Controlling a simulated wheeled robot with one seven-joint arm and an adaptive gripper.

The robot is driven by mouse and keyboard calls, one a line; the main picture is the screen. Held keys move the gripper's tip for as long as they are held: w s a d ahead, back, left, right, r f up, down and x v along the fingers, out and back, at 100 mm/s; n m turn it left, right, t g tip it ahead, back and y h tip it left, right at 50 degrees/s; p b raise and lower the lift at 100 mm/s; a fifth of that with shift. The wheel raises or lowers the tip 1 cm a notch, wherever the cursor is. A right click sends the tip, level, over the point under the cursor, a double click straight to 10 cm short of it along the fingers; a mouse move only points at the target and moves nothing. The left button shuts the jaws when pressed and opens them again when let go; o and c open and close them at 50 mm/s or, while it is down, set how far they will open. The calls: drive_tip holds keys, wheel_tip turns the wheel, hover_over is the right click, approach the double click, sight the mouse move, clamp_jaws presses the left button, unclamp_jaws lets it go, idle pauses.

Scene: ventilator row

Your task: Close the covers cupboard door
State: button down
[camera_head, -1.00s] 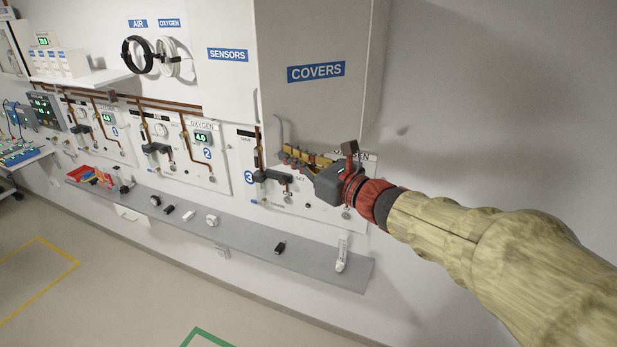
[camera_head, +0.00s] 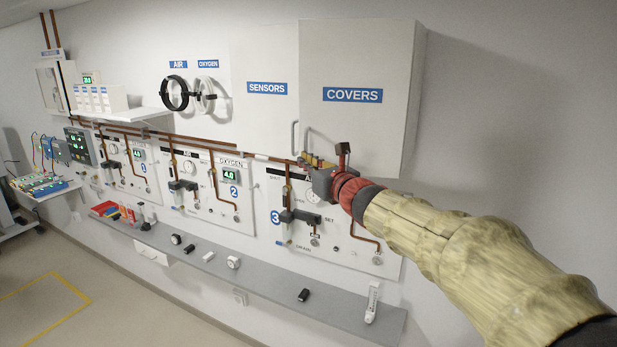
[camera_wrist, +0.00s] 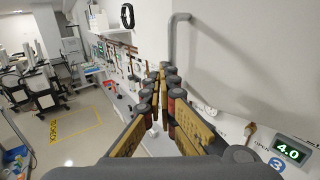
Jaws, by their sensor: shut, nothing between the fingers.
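The covers cupboard (camera_head: 355,60) is a white wall cupboard with a blue COVERS label, in the upper right of the head view. My gripper (camera_head: 303,160) is shut and empty, at the door's lower left edge just below the handle. In the wrist view its fingertips (camera_wrist: 166,70) are close to the handle's lower end; contact is unclear.
The sensors cupboard (camera_head: 266,65) adjoins on the left. Below are gas panels with copper pipes and gauges (camera_head: 313,197), near my gripper. A grey shelf (camera_head: 270,284) with small items runs underneath. The floor at the lower left is clear.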

drive_tip(key=shift+h, duration=0.3)
drive_tip(key=shift+w+d+b, duration=0.2)
drive_tip(key=shift+w, duration=1.05)
drive_tip(key=shift+w+d+b, duration=0.15)
drive_tip(key=shift+w+b, duration=0.05)
drive_tip(key=shift+w, duration=1.1)
drive_tip(key=shift+w+d+b, duration=0.2)
drive_tip(key=shift+w, duration=1.05)
